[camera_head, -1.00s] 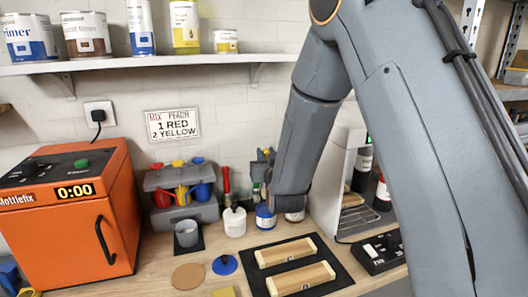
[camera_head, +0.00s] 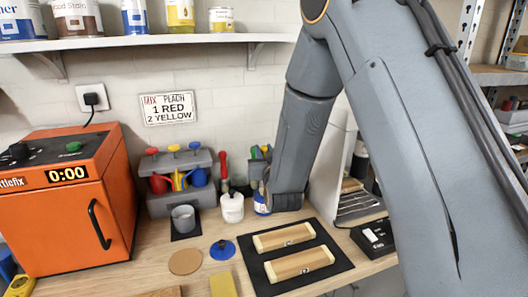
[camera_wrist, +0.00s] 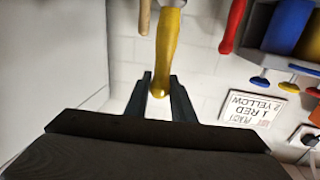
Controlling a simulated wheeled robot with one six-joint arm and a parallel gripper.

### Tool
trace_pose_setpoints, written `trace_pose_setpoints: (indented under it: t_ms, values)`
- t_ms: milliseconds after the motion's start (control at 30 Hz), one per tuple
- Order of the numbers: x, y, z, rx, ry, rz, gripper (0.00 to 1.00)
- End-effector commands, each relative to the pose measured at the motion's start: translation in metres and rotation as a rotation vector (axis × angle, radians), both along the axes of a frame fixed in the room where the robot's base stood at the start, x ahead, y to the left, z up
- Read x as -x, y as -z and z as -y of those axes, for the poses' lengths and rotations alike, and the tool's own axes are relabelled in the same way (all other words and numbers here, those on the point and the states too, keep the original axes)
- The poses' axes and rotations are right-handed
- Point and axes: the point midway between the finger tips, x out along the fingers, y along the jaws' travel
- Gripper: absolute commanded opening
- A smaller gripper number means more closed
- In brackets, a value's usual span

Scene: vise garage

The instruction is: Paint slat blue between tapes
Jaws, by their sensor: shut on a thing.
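Two pale wooden slats (camera_head: 284,238) lie on a black mat (camera_head: 340,257) on the bench, with lighter bands at their ends. A white jar with a blue label (camera_head: 262,204) stands behind the mat, partly hidden by my arm. A blue disc (camera_head: 222,250) lies left of the mat. In the wrist view my gripper (camera_wrist: 160,92) is shut on a yellow handle (camera_wrist: 168,50); the far end of the handle is out of frame. In the head view my gripper is hidden behind my arm's last links, near the jar.
An orange oven (camera_head: 70,215) stands at the left. A grey rack (camera_head: 182,200) holds red, yellow and blue cups; a red handle (camera_head: 224,170) stands beside it. A grey cup (camera_head: 184,219), a white pot (camera_head: 232,207) and a yellow sponge-like block (camera_head: 222,284) are nearby. A wall shelf (camera_head: 150,42) hangs above.

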Motion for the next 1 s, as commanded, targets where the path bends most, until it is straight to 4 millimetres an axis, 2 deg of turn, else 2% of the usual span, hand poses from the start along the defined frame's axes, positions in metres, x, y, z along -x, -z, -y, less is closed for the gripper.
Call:
trace_pose_setpoints:
  t_ms: [1000]
  values:
    - [-0.0001,0.008,0.0,0.0,0.0,0.0,0.0]
